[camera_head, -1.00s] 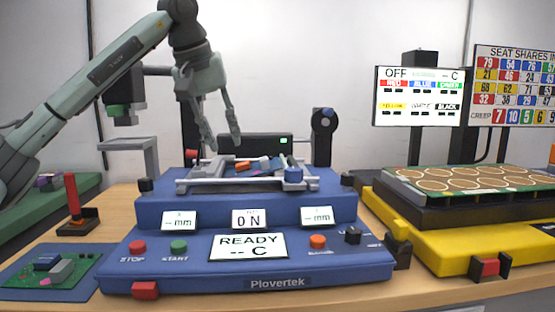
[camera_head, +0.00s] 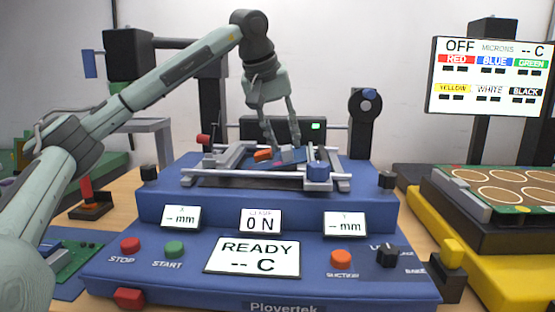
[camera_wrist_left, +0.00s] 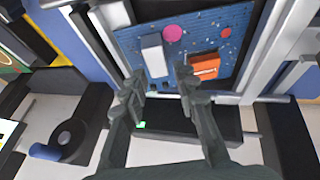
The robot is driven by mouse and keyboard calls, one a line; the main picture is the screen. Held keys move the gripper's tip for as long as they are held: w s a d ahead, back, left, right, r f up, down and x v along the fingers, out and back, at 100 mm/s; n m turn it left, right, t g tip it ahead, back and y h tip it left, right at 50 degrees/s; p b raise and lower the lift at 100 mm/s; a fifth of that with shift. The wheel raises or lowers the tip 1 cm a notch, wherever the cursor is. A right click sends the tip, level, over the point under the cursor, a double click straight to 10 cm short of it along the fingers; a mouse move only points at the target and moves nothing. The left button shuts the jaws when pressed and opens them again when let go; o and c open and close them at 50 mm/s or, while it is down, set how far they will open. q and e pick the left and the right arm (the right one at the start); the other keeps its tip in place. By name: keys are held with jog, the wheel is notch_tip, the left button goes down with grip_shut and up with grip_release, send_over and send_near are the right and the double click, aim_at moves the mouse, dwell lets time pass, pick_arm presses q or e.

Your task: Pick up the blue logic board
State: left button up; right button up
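The blue logic board (camera_head: 292,161) lies in the metal clamp frame (camera_head: 230,180) on top of the blue Plovertek machine. In the left wrist view the board (camera_wrist_left: 195,35) is speckled and carries a white block (camera_wrist_left: 154,55), an orange part (camera_wrist_left: 203,66) and a pink disc (camera_wrist_left: 172,34). My left gripper (camera_head: 283,146) is open and points down at the board. In the left wrist view its fingertips (camera_wrist_left: 160,84) are apart near one board edge, with the white block seen between them; contact cannot be told. My right gripper is out of view.
The machine's front has a red stop button (camera_head: 130,245), a green start button (camera_head: 174,249) and a READY screen (camera_head: 252,257). A yellow station (camera_head: 495,273) stands at right under a color screen (camera_head: 486,77). A green board (camera_head: 75,255) lies at left.

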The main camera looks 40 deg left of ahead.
pick_arm(q)
jog(key=shift+w+f, duration=0.3)
jog(key=shift+f, duration=0.15)
grip_shut()
jog(key=shift+r, duration=0.15)
